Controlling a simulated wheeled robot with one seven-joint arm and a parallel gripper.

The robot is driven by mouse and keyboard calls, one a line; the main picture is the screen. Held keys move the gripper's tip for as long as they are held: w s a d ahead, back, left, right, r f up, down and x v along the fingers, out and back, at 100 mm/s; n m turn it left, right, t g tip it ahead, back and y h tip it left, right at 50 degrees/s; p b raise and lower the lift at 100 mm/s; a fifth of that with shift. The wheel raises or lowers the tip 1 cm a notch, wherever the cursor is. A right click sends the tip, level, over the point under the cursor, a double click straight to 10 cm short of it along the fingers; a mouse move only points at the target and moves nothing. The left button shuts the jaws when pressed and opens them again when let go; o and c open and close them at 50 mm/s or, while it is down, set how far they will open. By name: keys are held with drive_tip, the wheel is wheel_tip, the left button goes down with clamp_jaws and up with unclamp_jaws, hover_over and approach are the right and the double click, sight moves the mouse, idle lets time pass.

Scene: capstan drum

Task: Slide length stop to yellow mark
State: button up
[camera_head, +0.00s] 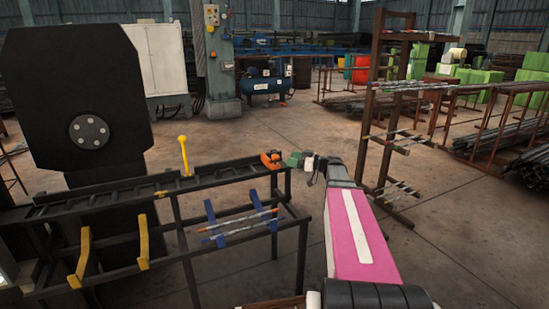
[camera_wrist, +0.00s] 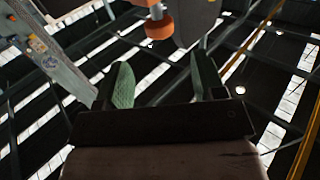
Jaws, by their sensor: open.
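The length stop appears to be the orange block (camera_head: 271,159) at the right end of the dark rail (camera_head: 225,172) in the head view. My gripper (camera_head: 295,159) is just right of it, its green fingers partly hidden by my wrist. In the wrist view my gripper (camera_wrist: 162,80) is open with nothing between the fingers. An orange rounded part (camera_wrist: 159,27), likely of the stop, shows beyond the fingertips. A small yellow spot (camera_head: 161,193) on the rail, likely the yellow mark, lies well to the left. Whether a finger touches the stop cannot be told.
A yellow ball-topped lever (camera_head: 183,155) rises from the rail between stop and spot. Yellow brackets (camera_head: 142,242) and blue supports holding rods (camera_head: 240,226) are on the frame's front. A large black plate (camera_head: 75,95) stands at left. A brown rack (camera_head: 370,130) stands right of my arm.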

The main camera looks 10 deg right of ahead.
sight(275, 155)
drive_tip(key=x, duration=0.8)
drive_tip(key=shift+w+a, duration=0.1)
drive_tip(key=shift+a, duration=0.15)
